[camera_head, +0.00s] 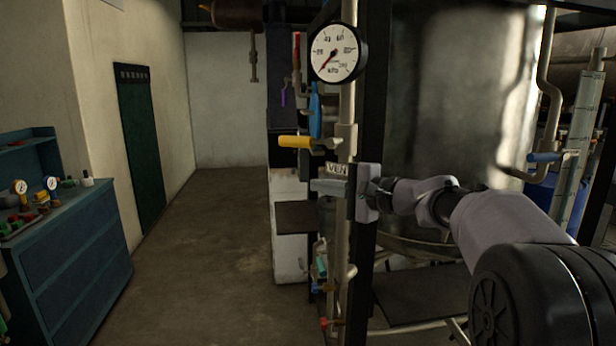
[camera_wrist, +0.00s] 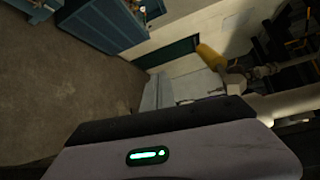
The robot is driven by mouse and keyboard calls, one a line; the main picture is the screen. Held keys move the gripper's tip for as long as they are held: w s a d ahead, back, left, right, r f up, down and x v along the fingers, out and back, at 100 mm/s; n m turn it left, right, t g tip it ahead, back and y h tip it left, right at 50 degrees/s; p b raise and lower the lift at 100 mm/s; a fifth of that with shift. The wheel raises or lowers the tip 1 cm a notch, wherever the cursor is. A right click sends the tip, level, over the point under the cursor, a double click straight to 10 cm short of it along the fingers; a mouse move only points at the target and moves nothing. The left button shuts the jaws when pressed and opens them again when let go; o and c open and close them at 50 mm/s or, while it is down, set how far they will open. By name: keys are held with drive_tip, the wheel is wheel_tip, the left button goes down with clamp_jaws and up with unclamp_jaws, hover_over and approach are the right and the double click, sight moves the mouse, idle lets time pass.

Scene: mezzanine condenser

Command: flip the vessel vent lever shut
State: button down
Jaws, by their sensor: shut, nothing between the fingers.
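The yellow lever (camera_head: 295,141) sits on a valve on the vertical pipe, just above a partly hidden label (camera_head: 337,169) reading "VEN". The lever sticks out level to the left, across the pipe's line. My gripper (camera_head: 316,186) is shut and empty, its fingers pointing left just below the lever and label, with a gap between fingers and lever. In the wrist view the yellow lever (camera_wrist: 211,57) shows to the right of my grey fingers (camera_wrist: 156,92), apart from them. My gripper body covers part of the label and the pipe.
A blue lever (camera_head: 315,112) hangs upright just above the yellow one, below a round gauge (camera_head: 338,53). A dark post (camera_head: 367,240) and a large metal vessel (camera_head: 455,100) stand behind my arm. A blue cabinet (camera_head: 75,240) is at left; the floor (camera_head: 205,250) between is clear.

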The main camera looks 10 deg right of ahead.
drive_tip(key=shift+s+d+f, duration=0.35)
drive_tip(key=shift+s+d, duration=0.25)
drive_tip(key=shift+s, duration=0.1)
drive_tip(key=shift+s+d+f, duration=0.3)
drive_tip(key=shift+s+d, duration=0.25)
drive_tip(key=shift+s, duration=0.15)
